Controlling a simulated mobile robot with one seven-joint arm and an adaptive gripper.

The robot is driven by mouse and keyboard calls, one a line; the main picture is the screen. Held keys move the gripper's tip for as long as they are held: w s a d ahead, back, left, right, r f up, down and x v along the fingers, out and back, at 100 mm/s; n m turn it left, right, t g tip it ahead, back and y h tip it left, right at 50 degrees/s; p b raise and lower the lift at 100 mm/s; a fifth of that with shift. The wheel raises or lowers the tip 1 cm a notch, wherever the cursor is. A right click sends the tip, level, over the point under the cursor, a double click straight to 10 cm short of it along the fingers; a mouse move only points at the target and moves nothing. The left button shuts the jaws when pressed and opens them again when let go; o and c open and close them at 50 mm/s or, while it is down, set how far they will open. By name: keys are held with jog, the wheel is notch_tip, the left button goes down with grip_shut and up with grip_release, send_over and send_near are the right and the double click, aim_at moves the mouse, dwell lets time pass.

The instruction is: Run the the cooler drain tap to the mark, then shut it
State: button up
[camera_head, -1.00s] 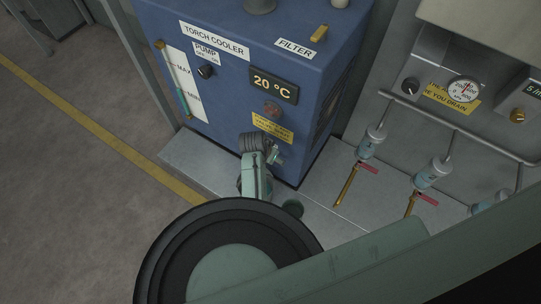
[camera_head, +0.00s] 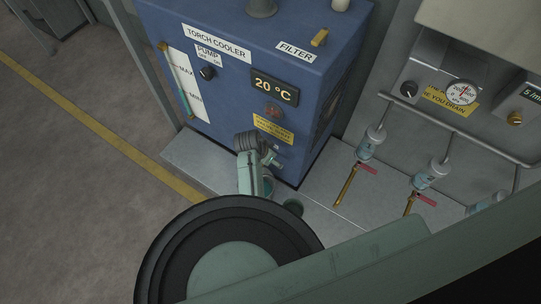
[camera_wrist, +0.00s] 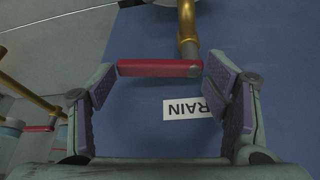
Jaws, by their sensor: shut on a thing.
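The torch cooler (camera_head: 225,75) is a blue cabinet. Its sight gauge (camera_head: 186,85) on the left has MAX and MIN labels and shows teal liquid near MIN. The wrist view shows the brass drain tap (camera_wrist: 188,30) with a red lever (camera_wrist: 155,68) lying crosswise, beside a white label (camera_wrist: 190,108) reading "RAIN", partly covered by a finger. My gripper (camera_wrist: 162,78) is shut on the red lever, which spans between its purple pads. In the head view my wrist and arm stand before the cooler's lower front and hide the tap.
Several red-levered taps with brass tubes (camera_head: 346,186) hang from a pipe at the right. A pressure gauge (camera_head: 461,92) sits above them. A metal plinth (camera_head: 330,200) lies below. Open floor (camera_head: 70,180) with a yellow line is at the left.

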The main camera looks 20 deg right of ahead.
jog(key=o, duration=1.7)
jog(key=shift+r, duration=0.1)
jog(key=v, duration=1.1)
jog(key=shift+s+a+r, duration=0.15)
jog(key=shift+a+r, duration=0.05)
jog(key=shift+r, duration=0.15)
